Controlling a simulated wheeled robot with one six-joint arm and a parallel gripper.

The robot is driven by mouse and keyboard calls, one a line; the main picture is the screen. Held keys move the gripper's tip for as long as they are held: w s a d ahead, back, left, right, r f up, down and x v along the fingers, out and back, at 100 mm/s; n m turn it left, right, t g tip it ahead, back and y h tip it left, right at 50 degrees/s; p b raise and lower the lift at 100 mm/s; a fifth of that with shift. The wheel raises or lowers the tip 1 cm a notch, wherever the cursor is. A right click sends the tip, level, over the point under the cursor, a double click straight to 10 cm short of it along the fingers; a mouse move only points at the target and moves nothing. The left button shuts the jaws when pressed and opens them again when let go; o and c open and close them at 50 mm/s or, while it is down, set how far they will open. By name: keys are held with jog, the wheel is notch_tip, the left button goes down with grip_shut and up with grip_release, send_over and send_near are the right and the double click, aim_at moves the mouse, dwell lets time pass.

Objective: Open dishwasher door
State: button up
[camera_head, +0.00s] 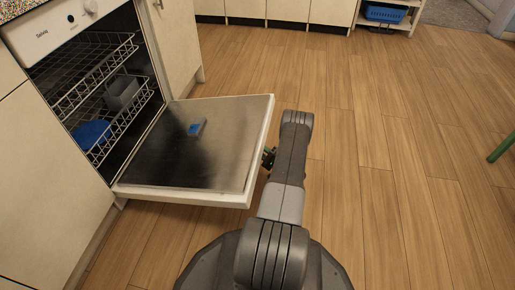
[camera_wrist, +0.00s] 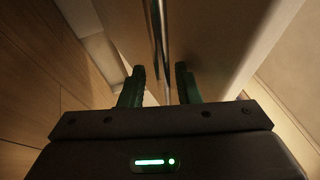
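The dishwasher (camera_head: 66,36) is at the left of the head view. Its door (camera_head: 165,168) is folded down, close to level, with its inner face up. A small blue piece (camera_head: 196,128) sits on that face. My gripper (camera_head: 268,157) is at the door's outer edge, mostly hidden behind my arm. In the wrist view, the green fingers of my gripper (camera_wrist: 161,72) are apart, one on each side of a shiny metal bar handle (camera_wrist: 159,40). Gaps show between the bar and both fingers. The door's pale outer face (camera_wrist: 215,45) is beside the bar.
Inside the dishwasher are wire racks (camera_head: 95,75), a grey basket (camera_head: 123,92) and a blue dish (camera_head: 90,134). Cabinets (camera_head: 40,205) flank it. Wooden floor (camera_head: 400,160) lies clear to the right. A shelf with a blue crate (camera_head: 384,13) stands at the back.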

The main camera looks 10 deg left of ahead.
jog(key=shift+d+r, duration=0.1)
jog(key=shift+d, duration=0.2)
jog(key=p+v, duration=0.2)
jog(key=v, duration=1.1)
jog(key=shift+s+f, duration=0.15)
jog(key=shift+f, duration=0.1)
jog(key=b+x, duration=0.2)
jog(key=x, duration=1.1)
jog(key=shift+d+r, duration=0.1)
jog(key=shift+d, duration=0.05)
jog(key=shift+a+r, duration=0.1)
jog(key=shift+a, duration=0.1)
jog(key=shift+w+r, duration=0.1)
jog(key=shift+w, duration=0.1)
jog(key=shift+d, duration=0.1)
